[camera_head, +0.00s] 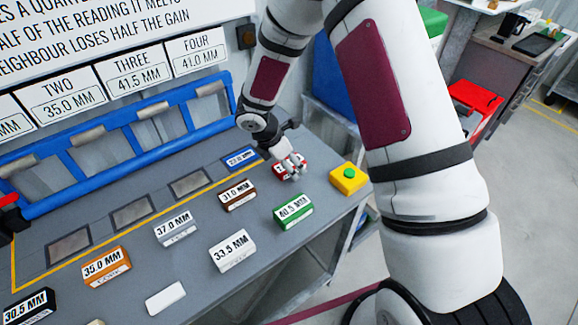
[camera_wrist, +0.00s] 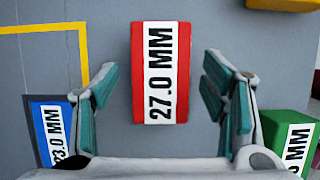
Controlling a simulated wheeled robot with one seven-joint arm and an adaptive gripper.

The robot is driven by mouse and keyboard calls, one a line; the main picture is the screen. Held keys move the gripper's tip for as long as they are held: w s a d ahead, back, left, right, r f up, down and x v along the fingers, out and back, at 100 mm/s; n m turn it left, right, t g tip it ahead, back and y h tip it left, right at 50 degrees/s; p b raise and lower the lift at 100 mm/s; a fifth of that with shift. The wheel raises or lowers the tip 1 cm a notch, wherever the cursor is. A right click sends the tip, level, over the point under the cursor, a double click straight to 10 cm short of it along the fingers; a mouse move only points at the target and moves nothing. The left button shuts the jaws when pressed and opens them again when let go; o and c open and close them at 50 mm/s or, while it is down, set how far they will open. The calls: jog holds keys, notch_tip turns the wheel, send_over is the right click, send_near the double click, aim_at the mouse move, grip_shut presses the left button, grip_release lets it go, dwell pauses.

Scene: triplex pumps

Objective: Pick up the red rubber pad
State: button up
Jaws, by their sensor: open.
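The red rubber pad (camera_wrist: 137,72) with a white "27.0 MM" label lies on the grey bench top. In the wrist view it sits between and just beyond the two fingertips of my gripper (camera_wrist: 160,85), with a gap on both sides. In the head view the red pad (camera_head: 277,170) is partly hidden by my gripper (camera_head: 290,172), which is over it. My gripper is open and empty.
A blue "23.0 MM" block (camera_head: 241,158) lies left of the pad and a green "40.5 MM" block (camera_head: 293,211) in front. A brown "31.0 MM" block (camera_head: 238,196) is nearby. A yellow box with a green button (camera_head: 349,178) stands right, near the bench edge.

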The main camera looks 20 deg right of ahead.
jog(key=c, duration=1.3)
jog(key=shift+c, duration=0.3)
